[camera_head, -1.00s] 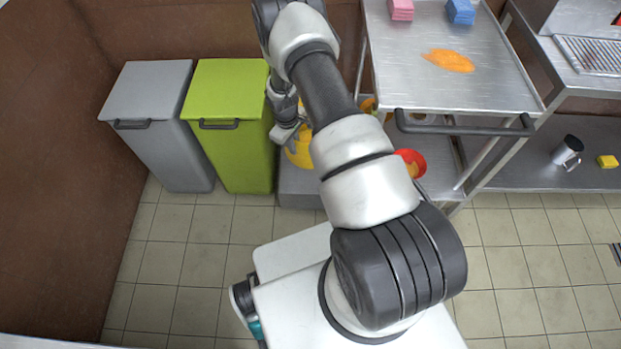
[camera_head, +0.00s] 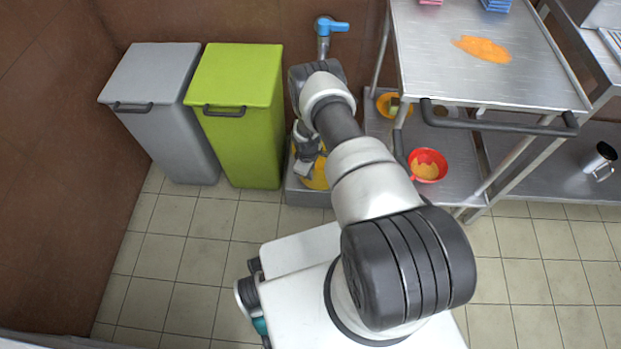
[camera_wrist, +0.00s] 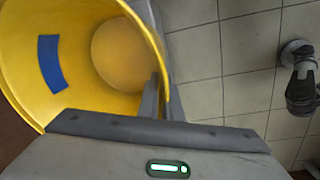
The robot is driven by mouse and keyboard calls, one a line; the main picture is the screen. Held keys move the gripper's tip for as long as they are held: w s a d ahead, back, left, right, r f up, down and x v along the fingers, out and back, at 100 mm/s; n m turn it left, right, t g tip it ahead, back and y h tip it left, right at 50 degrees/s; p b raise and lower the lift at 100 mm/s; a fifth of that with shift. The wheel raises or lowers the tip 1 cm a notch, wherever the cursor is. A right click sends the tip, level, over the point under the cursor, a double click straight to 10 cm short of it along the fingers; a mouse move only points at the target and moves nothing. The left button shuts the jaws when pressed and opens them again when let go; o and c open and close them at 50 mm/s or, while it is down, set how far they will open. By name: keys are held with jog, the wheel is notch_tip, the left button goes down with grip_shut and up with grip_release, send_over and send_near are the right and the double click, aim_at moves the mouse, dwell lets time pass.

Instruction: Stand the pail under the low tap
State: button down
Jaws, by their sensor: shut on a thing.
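The yellow pail (camera_head: 318,174) is at the low grey plinth (camera_head: 303,196), right of the green bin. My arm hides most of it. In the wrist view the pail (camera_wrist: 110,18) fills the upper left, with a blue patch on its inner wall; its inside looks empty. My gripper (camera_wrist: 160,98) is shut on the pail's wall, one finger inside it. My gripper also shows in the head view (camera_head: 306,162). The low tap (camera_head: 325,38), with a blue lever, is on the back wall above and behind my wrist. Whether the pail touches the plinth cannot be told.
A grey bin (camera_head: 160,110) and a green bin (camera_head: 240,110) stand left of the plinth. Tiled floor in front is clear.

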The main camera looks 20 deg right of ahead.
aim_at(319, 182)
jog(key=shift+f+b, duration=0.4)
jog(key=shift+f, duration=1.25)
jog(key=c, duration=1.9)
grip_release()
jog(key=shift+c, duration=0.2)
jog(key=shift+r, duration=0.1)
